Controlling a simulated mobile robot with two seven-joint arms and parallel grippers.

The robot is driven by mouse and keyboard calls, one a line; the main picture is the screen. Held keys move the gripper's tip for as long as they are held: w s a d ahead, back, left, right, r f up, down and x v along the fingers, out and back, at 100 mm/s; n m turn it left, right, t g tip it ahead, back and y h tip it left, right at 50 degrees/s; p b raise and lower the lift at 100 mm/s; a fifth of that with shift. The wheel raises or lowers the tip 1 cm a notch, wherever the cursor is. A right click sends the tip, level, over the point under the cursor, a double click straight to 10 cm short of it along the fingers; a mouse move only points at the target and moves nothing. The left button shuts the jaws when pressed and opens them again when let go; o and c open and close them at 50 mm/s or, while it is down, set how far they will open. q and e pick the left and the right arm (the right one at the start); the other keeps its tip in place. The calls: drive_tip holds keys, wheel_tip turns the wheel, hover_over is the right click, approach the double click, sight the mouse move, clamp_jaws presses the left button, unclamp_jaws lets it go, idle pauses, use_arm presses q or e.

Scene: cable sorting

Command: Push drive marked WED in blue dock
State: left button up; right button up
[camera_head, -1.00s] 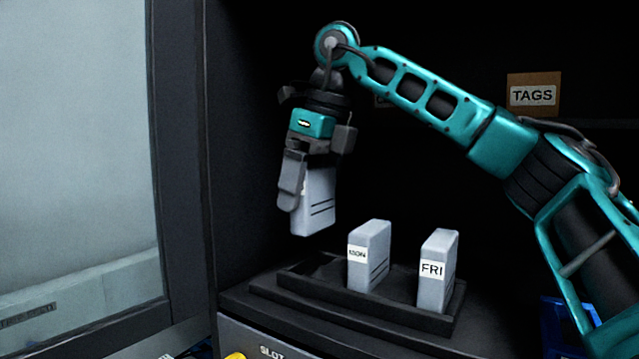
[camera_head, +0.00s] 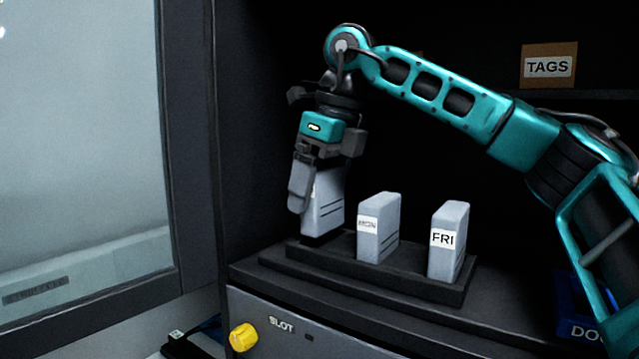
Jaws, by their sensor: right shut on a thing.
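My right gripper (camera_head: 305,200) is shut on a light grey drive (camera_head: 328,205) and holds it upright at the left end of the black rack (camera_head: 400,283). The drive's lower end is at the rack's left place; I cannot tell whether it is seated. Its label is hidden by the fingers. A drive marked MON (camera_head: 377,230) and a drive marked FRI (camera_head: 449,242) stand upright in the rack to its right. A blue dock (camera_head: 572,305) with partly visible lettering "DO" shows at the lower right, partly behind my right arm. No drive with a readable WED mark shows. My left gripper is out of view.
The rack stands on a dark unit with a yellow knob (camera_head: 243,338) and a SLOT label (camera_head: 282,325). A brown box marked TAGS (camera_head: 548,66) sits on a shelf at the back right. A dark frame with a pale panel (camera_head: 80,130) stands at the left.

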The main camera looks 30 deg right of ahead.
sight(319, 167)
drive_tip(key=shift+f+b, duration=0.9)
drive_tip(key=shift+f, duration=0.45)
drive_tip(key=o, duration=0.9)
drive_tip(key=shift+o, duration=0.2)
drive_tip(key=shift+r+p, duration=1.9)
drive_tip(key=shift+r, duration=1.55)
